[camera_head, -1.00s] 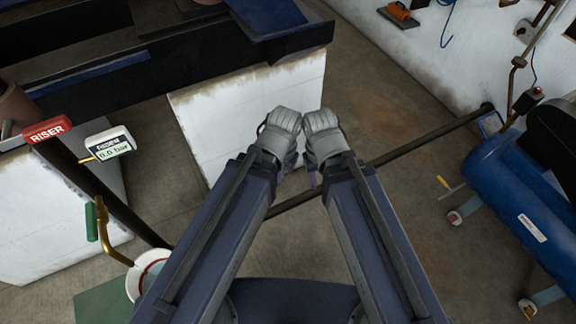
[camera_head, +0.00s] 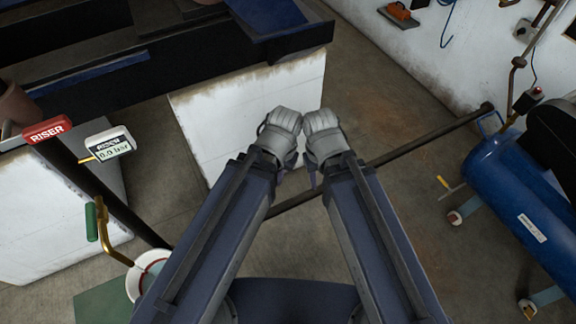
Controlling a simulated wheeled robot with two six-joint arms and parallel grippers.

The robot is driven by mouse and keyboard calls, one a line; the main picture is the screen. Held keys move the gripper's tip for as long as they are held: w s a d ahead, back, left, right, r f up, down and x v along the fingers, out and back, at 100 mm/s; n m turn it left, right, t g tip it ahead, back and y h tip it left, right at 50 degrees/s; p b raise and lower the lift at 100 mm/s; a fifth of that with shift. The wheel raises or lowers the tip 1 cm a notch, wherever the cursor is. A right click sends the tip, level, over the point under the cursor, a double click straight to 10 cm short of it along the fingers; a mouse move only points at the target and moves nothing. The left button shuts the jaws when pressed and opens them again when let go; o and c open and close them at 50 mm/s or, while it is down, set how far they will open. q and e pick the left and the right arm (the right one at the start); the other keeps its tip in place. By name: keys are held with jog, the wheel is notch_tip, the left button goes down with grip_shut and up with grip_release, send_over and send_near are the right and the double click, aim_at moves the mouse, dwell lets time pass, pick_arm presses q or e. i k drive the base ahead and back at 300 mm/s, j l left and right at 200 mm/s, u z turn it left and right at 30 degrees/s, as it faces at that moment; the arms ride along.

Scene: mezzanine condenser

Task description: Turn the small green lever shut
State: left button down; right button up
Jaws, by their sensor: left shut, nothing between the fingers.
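The small green lever (camera_head: 91,222) is at the lower left, beside a bent brass pipe (camera_head: 105,222) that runs down over a white bucket. It hangs about upright, along the pipe. Nothing shows in the left one, which is shut. The fingertips of the right one are mostly hidden behind its wrist. Neither touches the lever.
A white bucket (camera_head: 134,284) stands below. A blue tank (camera_head: 510,190) is at the right.

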aim_at(91, 212)
jog(key=k+j+u, duration=0.1)
jog(key=u, duration=1.05)
jog(key=i+u, duration=0.1)
jog(key=u, duration=0.3)
